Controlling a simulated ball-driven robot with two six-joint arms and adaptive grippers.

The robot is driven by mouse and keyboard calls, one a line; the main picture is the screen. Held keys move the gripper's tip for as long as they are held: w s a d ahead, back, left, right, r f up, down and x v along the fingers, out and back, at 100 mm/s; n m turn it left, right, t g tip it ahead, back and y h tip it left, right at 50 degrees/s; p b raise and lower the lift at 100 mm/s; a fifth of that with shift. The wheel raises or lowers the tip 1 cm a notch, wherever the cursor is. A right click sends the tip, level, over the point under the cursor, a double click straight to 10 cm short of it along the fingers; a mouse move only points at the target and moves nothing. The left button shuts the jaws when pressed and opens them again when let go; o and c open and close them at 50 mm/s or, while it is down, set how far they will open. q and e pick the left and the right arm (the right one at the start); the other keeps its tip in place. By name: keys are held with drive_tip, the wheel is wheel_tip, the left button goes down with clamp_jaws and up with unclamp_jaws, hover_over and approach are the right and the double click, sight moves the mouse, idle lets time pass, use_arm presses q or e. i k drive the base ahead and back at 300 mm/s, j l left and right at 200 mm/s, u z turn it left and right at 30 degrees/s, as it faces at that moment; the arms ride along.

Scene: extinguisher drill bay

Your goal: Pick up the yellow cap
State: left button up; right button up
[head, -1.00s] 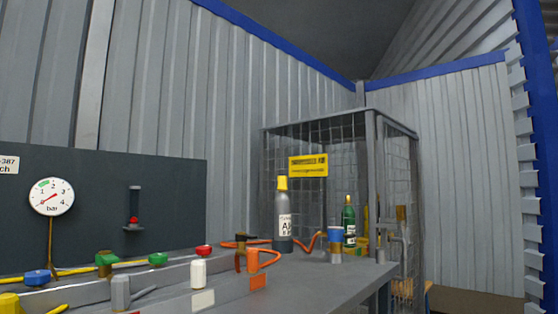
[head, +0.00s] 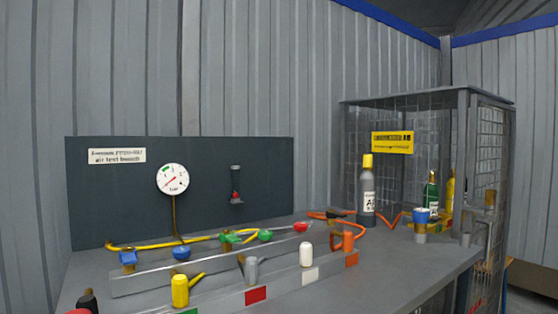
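A yellow cap (head: 367,161) sits on top of an upright grey bottle (head: 367,208) with a white label, at the back right of the bench in the head view. A yellow canister-shaped piece (head: 180,291) with a spout stands at the front left of the bench. Neither of my grippers shows in the head view.
The grey bench (head: 385,262) carries several coloured fittings, an orange hose and a blue-topped cup (head: 421,217). Behind it stand a dark panel with a gauge (head: 173,179) and a mesh cage (head: 497,175) holding a green bottle (head: 431,192). The bench's right front surface is clear.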

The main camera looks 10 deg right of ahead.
sight(367, 159)
drive_tip(key=i+l+u, duration=0.1)
drive_tip(key=l+u, duration=1.55)
drive_tip(key=l, duration=0.15)
drive_tip(key=k, duration=0.05)
